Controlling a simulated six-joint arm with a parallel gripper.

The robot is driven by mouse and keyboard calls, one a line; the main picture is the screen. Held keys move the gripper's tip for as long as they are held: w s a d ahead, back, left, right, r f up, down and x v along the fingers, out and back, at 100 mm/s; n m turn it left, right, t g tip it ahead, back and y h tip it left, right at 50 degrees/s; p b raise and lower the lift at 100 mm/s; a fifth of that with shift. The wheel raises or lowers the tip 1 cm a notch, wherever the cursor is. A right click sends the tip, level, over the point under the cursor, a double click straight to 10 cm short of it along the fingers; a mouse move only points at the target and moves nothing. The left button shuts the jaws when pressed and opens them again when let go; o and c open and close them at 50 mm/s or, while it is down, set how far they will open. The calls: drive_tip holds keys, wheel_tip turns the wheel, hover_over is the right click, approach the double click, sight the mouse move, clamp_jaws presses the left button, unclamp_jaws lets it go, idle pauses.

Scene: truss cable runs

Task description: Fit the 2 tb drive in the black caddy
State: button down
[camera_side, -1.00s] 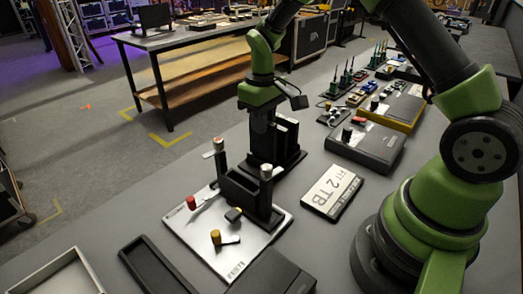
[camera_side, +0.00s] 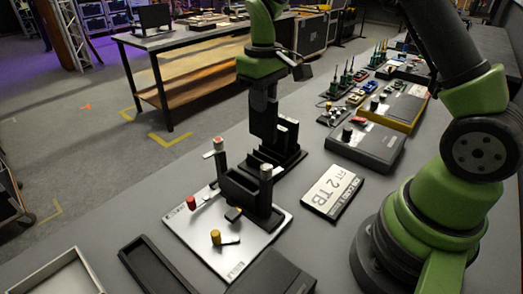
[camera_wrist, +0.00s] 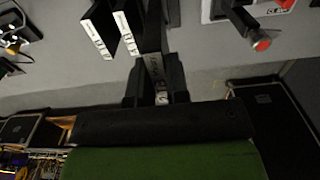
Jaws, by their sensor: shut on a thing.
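My gripper (camera_side: 262,97) is shut on a dark, flat, upright drive (camera_side: 264,124), raised over the black rack (camera_side: 295,158). In the wrist view my gripper (camera_wrist: 154,92) has its fingers on either side of the drive (camera_wrist: 153,68), whose label I cannot read. Other drives with white labels (camera_wrist: 126,32) stand beside it. The black open-topped caddy (camera_side: 244,191) stands on a silver plate (camera_side: 197,240), in front of the rack, apart from the held drive. A card (camera_side: 332,191) reading "FIT 2 TB" lies to the right.
Posts with a red-and-white top (camera_side: 218,145) and a white top (camera_side: 266,172) flank the caddy. Red (camera_side: 190,202) and yellow (camera_side: 215,237) knobs sit on the plate. Grey devices (camera_side: 365,146) stand right.

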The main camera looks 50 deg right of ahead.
drive_tip(key=shift+r, duration=0.2)
drive_tip(key=r, duration=0.8)
drive_tip(key=shift+a, duration=0.3)
drive_tip(key=s+a, duration=0.4)
drive_tip(key=a, duration=0.6)
wheel_tip(320, 180, down, 10)
drive_tip(key=shift+s+a+r, duration=0.15)
drive_tip(key=shift+s+a, duration=0.1)
drive_tip(key=shift+a, duration=0.2)
drive_tip(key=shift+f, duration=0.2)
drive_tip(key=shift+f, duration=0.45)
drive_tip(key=shift+f, duration=0.15)
idle(0.5)
drive_tip(key=shift+f, duration=0.45)
